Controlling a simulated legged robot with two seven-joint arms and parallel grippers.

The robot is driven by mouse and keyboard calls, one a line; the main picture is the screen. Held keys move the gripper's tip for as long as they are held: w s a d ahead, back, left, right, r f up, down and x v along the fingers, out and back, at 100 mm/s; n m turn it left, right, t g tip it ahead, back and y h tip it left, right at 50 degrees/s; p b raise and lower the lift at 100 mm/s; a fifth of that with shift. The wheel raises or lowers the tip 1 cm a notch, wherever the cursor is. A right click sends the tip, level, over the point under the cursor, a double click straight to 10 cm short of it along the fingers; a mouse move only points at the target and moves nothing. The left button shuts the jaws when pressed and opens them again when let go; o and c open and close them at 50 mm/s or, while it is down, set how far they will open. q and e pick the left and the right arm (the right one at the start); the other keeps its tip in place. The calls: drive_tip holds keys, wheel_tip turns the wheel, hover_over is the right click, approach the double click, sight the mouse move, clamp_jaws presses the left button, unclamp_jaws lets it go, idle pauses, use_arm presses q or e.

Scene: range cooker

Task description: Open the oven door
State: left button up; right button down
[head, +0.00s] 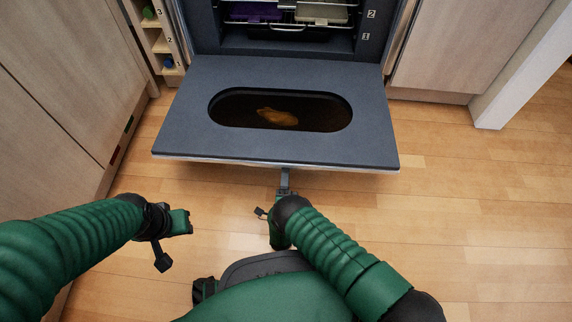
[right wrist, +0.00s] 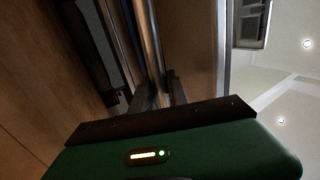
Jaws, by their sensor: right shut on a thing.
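The oven door (head: 170,120) is hinged down and lies open, roughly flat, in front of the oven cavity (head: 290,42). An oval window with an orange-brown patch is in its middle. My right gripper (head: 285,178) is at the door's front edge, near its middle. In the right wrist view, its fingers (right wrist: 160,92) are closed around a long metal bar, the door handle (right wrist: 148,40). The handle is hidden under the door edge in the head view. My left gripper (head: 188,222) is off to the left above the floor, away from the door; its fingers are not clear.
Inside the oven are racks with a purple item (head: 256,12) and a pale item (head: 322,12). A narrow shelf (head: 160,42) with bottles stands left of the oven. Wooden cabinets (head: 460,45) flank both sides. The floor (head: 460,230) to the right is clear.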

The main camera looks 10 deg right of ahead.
drive_tip(key=shift+w+r, duration=0.1)
drive_tip(key=shift+r, duration=0.05)
drive_tip(key=c, duration=1.3)
unclamp_jaws()
